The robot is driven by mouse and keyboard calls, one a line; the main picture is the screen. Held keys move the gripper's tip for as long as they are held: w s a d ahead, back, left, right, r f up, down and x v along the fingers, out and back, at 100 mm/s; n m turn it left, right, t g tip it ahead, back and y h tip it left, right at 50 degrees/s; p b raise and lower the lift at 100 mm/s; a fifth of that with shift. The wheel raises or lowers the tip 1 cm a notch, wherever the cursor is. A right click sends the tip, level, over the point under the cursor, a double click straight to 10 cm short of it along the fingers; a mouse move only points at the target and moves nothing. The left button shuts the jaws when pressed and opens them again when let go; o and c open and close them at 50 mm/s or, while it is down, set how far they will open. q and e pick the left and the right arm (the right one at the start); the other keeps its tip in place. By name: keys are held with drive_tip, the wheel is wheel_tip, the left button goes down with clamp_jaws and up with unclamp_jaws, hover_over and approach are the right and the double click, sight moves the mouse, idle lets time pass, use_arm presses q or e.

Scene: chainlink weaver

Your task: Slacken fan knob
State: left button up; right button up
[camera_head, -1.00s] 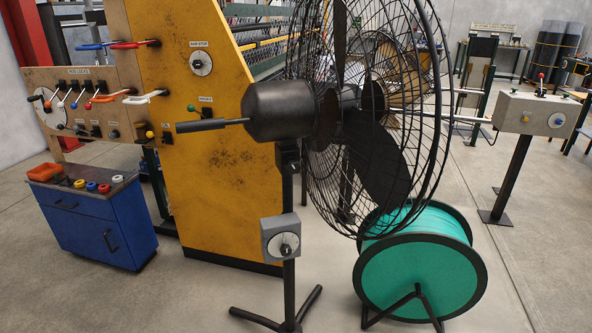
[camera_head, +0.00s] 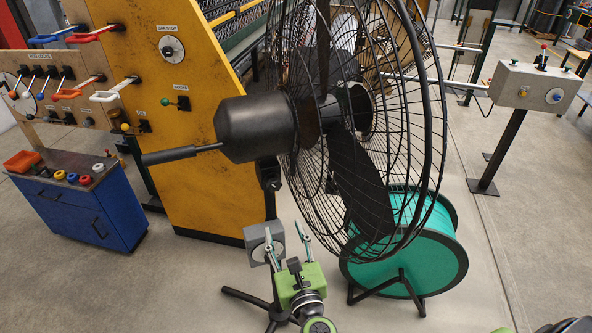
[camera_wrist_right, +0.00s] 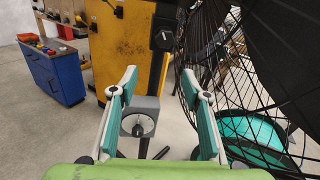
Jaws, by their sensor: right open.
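The black fan (camera_head: 250,130) stands on a thin post, with its round motor housing to the left of the wire cage and a black handle (camera_head: 170,155) on a thin rod at its back. A grey box (camera_head: 255,237) on the fan's post is partly hidden by my right gripper. In the right wrist view the box (camera_wrist_right: 151,103) carries a round dial knob (camera_wrist_right: 138,125) on a pale disc, seen near the left finger. My right gripper (camera_head: 286,233) is open and empty, in front of the box and below the fan housing. It is apart from the knob.
A teal cable reel (camera_head: 420,265) stands right of the fan post, below the wire cage (camera_head: 430,110). A yellow machine panel (camera_head: 200,200) and a blue cabinet (camera_head: 75,210) stand left. A grey control box (camera_head: 535,85) stands at right. Floor between is clear.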

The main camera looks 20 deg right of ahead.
drive_tip(key=r+m, duration=0.1)
drive_tip(key=r, duration=0.1)
drive_tip(key=p, duration=0.2)
approach(275, 189)
drive_tip(key=w, duration=0.6)
drive_tip(key=w+d, duration=0.1)
drive_tip(key=w, duration=0.2)
drive_tip(key=shift+w+d+f, duration=0.1)
drive_tip(key=shift+w+f, duration=0.1)
use_arm(q)
wheel_tip(275, 189, up, 2)
drive_tip(key=shift+s+a+r, duration=0.1)
drive_tip(key=shift+a+r, duration=0.05)
drive_tip(key=shift+r, duration=0.05)
drive_tip(key=shift+s, duration=0.1)
use_arm(e)
drive_tip(key=c, duration=1.1)
